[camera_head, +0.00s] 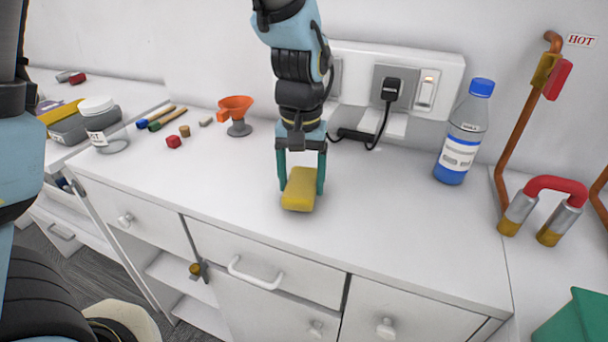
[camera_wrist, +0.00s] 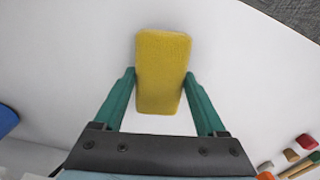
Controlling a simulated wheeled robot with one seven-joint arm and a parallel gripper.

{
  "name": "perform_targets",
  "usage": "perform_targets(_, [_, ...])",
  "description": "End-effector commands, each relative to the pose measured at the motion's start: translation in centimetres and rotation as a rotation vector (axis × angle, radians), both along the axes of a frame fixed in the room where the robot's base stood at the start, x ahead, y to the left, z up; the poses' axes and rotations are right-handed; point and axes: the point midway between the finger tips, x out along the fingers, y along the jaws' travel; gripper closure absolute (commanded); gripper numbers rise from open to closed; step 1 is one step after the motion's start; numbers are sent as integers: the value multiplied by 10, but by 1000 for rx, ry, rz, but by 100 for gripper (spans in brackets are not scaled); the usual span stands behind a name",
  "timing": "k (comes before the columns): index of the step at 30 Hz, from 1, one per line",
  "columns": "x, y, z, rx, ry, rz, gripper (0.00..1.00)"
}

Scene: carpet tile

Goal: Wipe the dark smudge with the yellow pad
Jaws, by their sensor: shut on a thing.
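The yellow pad (camera_head: 299,189) is a small block between the green fingers of my gripper (camera_head: 301,176), over the white counter (camera_head: 400,220). In the wrist view the pad (camera_wrist: 162,70) sits between both fingertips of my gripper (camera_wrist: 160,88), which is shut on it. The pad is at or just above the counter surface; I cannot tell whether it touches. No dark smudge shows in either view; the pad or my gripper may hide it.
A blue-capped bottle (camera_head: 463,132) stands at the right near orange pipes (camera_head: 522,120). A socket panel with a black plug (camera_head: 391,88) is behind. An orange funnel (camera_head: 237,112), small blocks and a white jar (camera_head: 98,118) are left. The counter right of the pad is clear.

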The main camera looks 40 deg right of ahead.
Motion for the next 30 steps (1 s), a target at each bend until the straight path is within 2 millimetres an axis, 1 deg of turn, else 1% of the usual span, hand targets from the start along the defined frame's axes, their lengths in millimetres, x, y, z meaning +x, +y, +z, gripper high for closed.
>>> perform_targets(9, [-14,22,-2,0,0,-1,88])
perform_targets(16, [-19,30,-3,1,1,0,88])
perform_targets(22, [-17,26,-6,0,0,0,88])
perform_targets(30, [-4,7,-7,0,0,0,88])
